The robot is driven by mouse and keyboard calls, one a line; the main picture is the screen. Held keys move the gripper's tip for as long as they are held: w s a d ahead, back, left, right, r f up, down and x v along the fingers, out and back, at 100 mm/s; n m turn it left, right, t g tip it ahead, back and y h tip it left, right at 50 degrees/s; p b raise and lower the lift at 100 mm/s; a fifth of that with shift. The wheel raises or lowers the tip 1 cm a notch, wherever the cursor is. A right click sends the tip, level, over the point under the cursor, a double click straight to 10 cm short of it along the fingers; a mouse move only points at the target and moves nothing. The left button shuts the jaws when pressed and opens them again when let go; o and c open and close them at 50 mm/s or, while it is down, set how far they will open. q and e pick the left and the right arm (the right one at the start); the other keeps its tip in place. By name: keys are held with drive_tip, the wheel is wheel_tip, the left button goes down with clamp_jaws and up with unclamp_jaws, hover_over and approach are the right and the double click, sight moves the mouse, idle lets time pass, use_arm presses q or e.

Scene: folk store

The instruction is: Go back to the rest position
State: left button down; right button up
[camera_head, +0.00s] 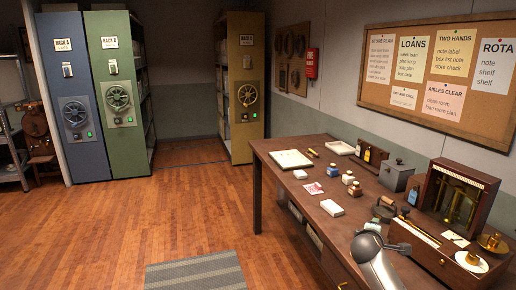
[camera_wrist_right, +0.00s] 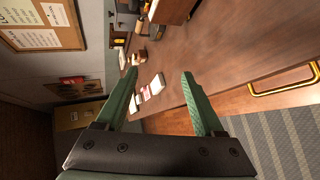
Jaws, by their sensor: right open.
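My right gripper (camera_wrist_right: 159,73) shows in the right wrist view with its two green fingers spread wide apart and nothing between them. Beyond the fingertips lies the wooden desk (camera_wrist_right: 175,110), with small white boxes in the line of sight between the fingers. In the head view a grey rounded part at the desk's near edge looks like my own right arm; the gripper itself does not show there. My left arm and left gripper are in neither view.
The desk (camera_head: 277,151) on the right holds a white tray (camera_head: 291,159), small boxes, bottles and a wooden balance case (camera_head: 456,200). Blue (camera_head: 72,95), green (camera_head: 118,90) and ochre (camera_head: 242,90) racks stand behind. Open floor (camera_head: 190,215) and a grey mat (camera_head: 195,272) lie left.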

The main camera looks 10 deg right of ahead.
drive_tip(key=w+a+r+m+t+y, duration=0.7)
drive_tip(key=a, duration=0.4)
drive_tip(key=s+a+f+g+y, duration=0.1)
drive_tip(key=s+a+f, duration=0.2)
drive_tip(key=s+f, duration=0.3)
drive_tip(key=s+a+f+g+y, duration=0.1)
drive_tip(key=s+a+f, duration=0.25)
drive_tip(key=f, duration=0.45)
drive_tip(key=s+a+f+g+y, duration=0.1)
drive_tip(key=s+a+f, duration=0.2)
drive_tip(key=s+f, duration=0.3)
drive_tip(key=s+a+f+g, duration=0.1)
drive_tip(key=s+a+f, duration=0.2)
drive_tip(key=s, duration=0.5)
drive_tip(key=s+a+f+g+y, duration=0.1)
drive_tip(key=s+a+f, duration=0.2)
drive_tip(key=s, duration=0.6)
drive_tip(key=s+a+f+g, duration=0.2)
drive_tip(key=s+a+f, duration=0.1)
drive_tip(key=s+f, duration=0.3)
drive_tip(key=shift+s+a+m, duration=0.15)
drive_tip(key=shift+s+m, duration=0.15)
drive_tip(key=shift+s, duration=0.95)
drive_tip(key=shift+c, duration=0.4)
